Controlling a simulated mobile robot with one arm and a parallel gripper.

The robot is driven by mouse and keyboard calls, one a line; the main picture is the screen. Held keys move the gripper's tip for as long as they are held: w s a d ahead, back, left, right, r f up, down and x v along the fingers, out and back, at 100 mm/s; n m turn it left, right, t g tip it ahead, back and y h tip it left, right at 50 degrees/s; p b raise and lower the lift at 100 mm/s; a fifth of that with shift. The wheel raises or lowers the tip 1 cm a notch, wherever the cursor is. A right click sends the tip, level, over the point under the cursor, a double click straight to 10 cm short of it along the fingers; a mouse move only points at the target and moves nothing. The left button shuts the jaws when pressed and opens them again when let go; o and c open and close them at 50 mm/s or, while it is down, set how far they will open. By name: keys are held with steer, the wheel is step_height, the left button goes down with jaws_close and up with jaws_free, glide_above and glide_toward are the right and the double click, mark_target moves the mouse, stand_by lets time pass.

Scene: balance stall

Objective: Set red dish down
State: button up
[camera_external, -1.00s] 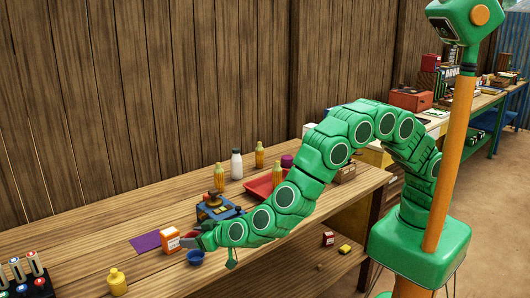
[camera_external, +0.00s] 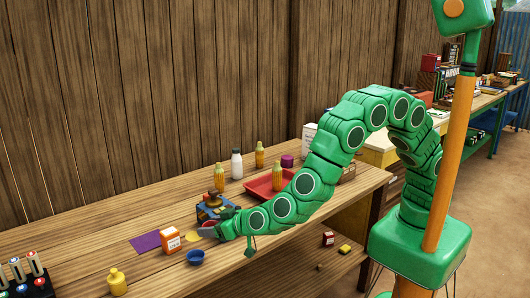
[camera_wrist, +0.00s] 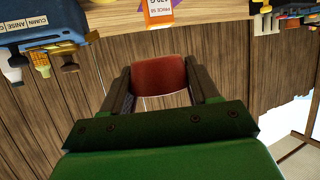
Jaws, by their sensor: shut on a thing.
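The red dish (camera_wrist: 158,76) sits between the two fingers of my gripper (camera_wrist: 158,88) in the wrist view; the fingers are shut on it. In the external view my gripper (camera_external: 213,232) is low over the workbench, in front of the blue scale-like device, with a bit of the red dish (camera_external: 209,223) showing at its tip. I cannot tell whether the dish touches the bench or hangs just above it. A blue dish (camera_external: 196,257) stands on the bench just in front of my gripper, and a yellow round piece (camera_external: 193,236) lies left of it.
An orange box (camera_external: 171,241) stands left of the yellow piece, with a purple mat (camera_external: 145,242) beyond it. The blue device (camera_external: 212,211) is close behind my gripper. A red tray (camera_external: 262,187) and several bottles stand further back.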

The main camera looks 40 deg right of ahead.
steer(key=w+d+r+m+t+h, duration=0.15)
steer(key=w+d+r, duration=0.35)
steer(key=w+d, duration=0.9)
steer(key=w+d+r+m+h, duration=0.3)
steer(key=w+d+r, duration=0.1)
steer(key=w+d, duration=1.05)
steer(key=w+d+r+m+h, duration=0.1)
steer(key=w+d+r+h, duration=0.1)
steer(key=d, duration=1)
steer(key=w+d+r+m+h, duration=0.1)
steer(key=w+d+r, duration=0.15)
steer(key=d, duration=0.95)
steer(key=w+d+r+m+h, duration=0.1)
steer(key=w+d+r+h, duration=0.15)
steer(key=d, duration=0.95)
steer(key=s+f+n+y, duration=0.1)
steer(key=s+f+y, duration=0.1)
steer(key=f, duration=0.4)
steer(key=s+d+f+n+y, duration=0.1)
steer(key=s+f+n+y, duration=0.1)
steer(key=f, duration=0.4)
steer(key=shift+d+f+y, duration=0.25)
steer(key=shift+y, duration=0.25)
steer(key=shift+r, duration=0.1)
